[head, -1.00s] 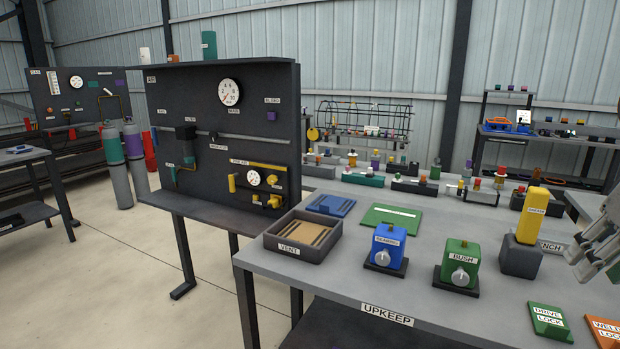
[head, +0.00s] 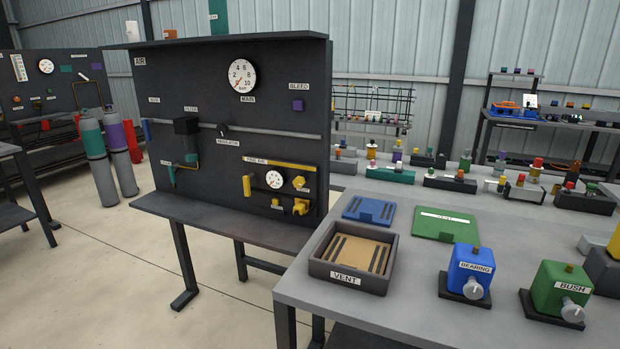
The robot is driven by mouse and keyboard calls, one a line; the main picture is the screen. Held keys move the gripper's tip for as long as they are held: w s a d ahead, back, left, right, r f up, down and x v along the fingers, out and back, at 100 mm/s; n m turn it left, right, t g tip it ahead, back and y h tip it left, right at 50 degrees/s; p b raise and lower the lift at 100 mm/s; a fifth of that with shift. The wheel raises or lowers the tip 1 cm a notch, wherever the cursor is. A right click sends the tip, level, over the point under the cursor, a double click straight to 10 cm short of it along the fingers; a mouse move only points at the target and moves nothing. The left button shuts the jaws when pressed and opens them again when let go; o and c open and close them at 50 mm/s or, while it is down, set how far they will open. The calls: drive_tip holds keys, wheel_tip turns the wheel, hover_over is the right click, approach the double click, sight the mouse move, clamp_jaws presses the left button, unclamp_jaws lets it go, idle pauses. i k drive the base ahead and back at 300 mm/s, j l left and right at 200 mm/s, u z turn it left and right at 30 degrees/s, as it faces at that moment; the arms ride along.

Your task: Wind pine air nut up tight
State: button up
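The dark air board (head: 158,100) stands at left centre, upright on legs. A yellow-edged section low on its right side carries a label that seems to read PINE AIR (head: 268,163). It holds a small round gauge (head: 274,180) and several yellow fittings: an upright one at the left (head: 248,185), a round one at the right (head: 298,182) and a bulky one below (head: 301,207). I cannot tell which of these is the nut, or whether it is tight. My gripper is out of view.
A grey workbench (head: 425,290) fills the lower right, holding the VENT tray (head: 313,262), a blue BEARING block (head: 470,268) and a green BUSH block (head: 558,285). A shelf (head: 200,225) juts out below the board. The floor (head: 90,285) at left front is clear.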

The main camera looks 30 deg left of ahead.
sight(298, 181)
drive_tip(key=j+z, duration=0.1)
drive_tip(key=j, duration=0.5)
drive_tip(key=j+z, duration=0.1)
drive_tip(key=j, duration=0.5)
drive_tip(key=k+j+z, duration=0.1)
drive_tip(key=j, duration=0.45)
drive_tip(key=k+j+z, duration=0.1)
drive_tip(key=j, duration=0.5)
drive_tip(key=k+j+z, duration=0.1)
drive_tip(key=j, duration=0.45)
drive_tip(key=k+j, duration=0.1)
drive_tip(key=j, duration=0.4)
drive_tip(key=k+j, duration=0.1)
drive_tip(key=j, duration=0.45)
drive_tip(key=k+j, duration=0.1)
drive_tip(key=j, duration=0.4)
